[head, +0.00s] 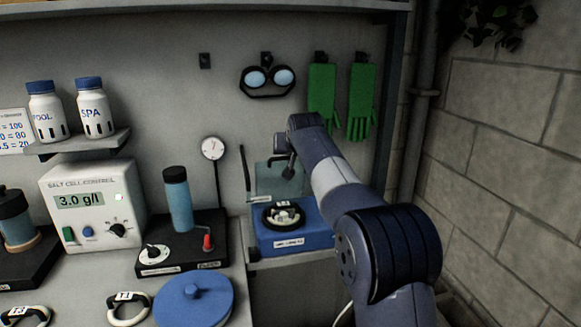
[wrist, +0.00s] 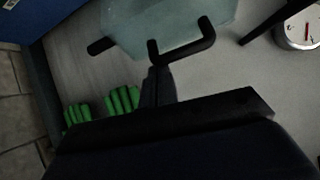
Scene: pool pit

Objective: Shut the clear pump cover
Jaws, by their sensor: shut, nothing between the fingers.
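The clear pump cover (head: 292,182) is a see-through panel standing up at the back of the blue pump box (head: 300,240), so it is open. My gripper (head: 285,160) is shut and empty, close to the upper part of the cover. In the wrist view the pale cover (wrist: 140,20) lies at the top, with a dark bent bar (wrist: 185,48) at its edge. My gripper (wrist: 158,72) is dark and close below that bar; I cannot tell whether they touch. My arm hides part of the cover's right side in the head view.
A black handwheel (head: 284,214) sits on top of the blue box. Green gloves (head: 322,95) and goggles (head: 268,80) hang on the wall behind. A round gauge (head: 212,148) is left of the cover, and a block wall (head: 510,150) stands to the right.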

